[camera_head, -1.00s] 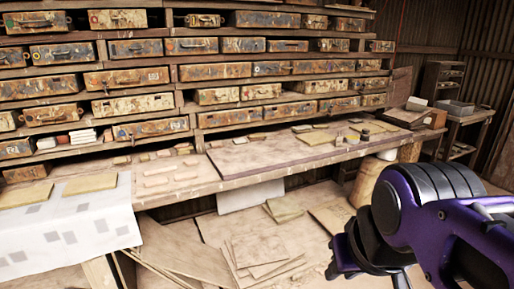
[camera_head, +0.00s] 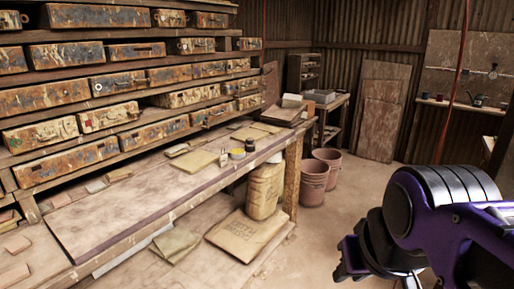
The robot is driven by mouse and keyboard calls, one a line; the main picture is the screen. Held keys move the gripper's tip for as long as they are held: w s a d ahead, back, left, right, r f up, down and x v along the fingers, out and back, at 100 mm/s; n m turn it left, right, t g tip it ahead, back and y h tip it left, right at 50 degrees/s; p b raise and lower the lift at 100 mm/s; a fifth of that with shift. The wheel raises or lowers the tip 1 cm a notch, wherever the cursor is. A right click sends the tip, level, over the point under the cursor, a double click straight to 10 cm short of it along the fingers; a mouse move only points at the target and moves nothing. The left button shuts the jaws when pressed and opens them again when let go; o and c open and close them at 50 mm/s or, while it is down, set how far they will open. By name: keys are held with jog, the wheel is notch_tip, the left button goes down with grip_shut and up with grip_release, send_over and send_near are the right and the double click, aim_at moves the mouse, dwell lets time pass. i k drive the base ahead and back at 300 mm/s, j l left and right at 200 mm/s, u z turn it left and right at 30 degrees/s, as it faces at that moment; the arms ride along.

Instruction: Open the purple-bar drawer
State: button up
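A wall of worn wooden drawers (camera_head: 120,82) fills the left side, set in rows on shelf boards above a bench. Several fronts carry small coloured or white marks, such as a ring mark (camera_head: 98,87) and a red mark (camera_head: 87,120). I cannot make out a purple bar on any front at this size. The drawers in view look pushed in or nearly so. My purple and black arm is at the lower right, far from the drawers. What may be my gripper (camera_head: 350,262) is a dark shape at its lower left; its fingers are not clear.
The long bench (camera_head: 130,195) runs below the drawers, with flat tiles and small jars (camera_head: 249,145) on it. Paper sacks (camera_head: 250,232) lie and stand by its right end. Two pinkish bins (camera_head: 313,182) stand behind. The floor (camera_head: 310,245) at centre right is clear.

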aim_at(204, 69)
jog(key=i+l+z, duration=0.1)
jog(key=i+z, duration=0.25)
jog(key=i, duration=0.7)
jog(key=i+u, duration=0.4)
jog(key=i+l+u, duration=0.2)
jog(key=u, duration=0.25)
jog(key=i+l+u, duration=0.7)
jog(key=u, duration=0.15)
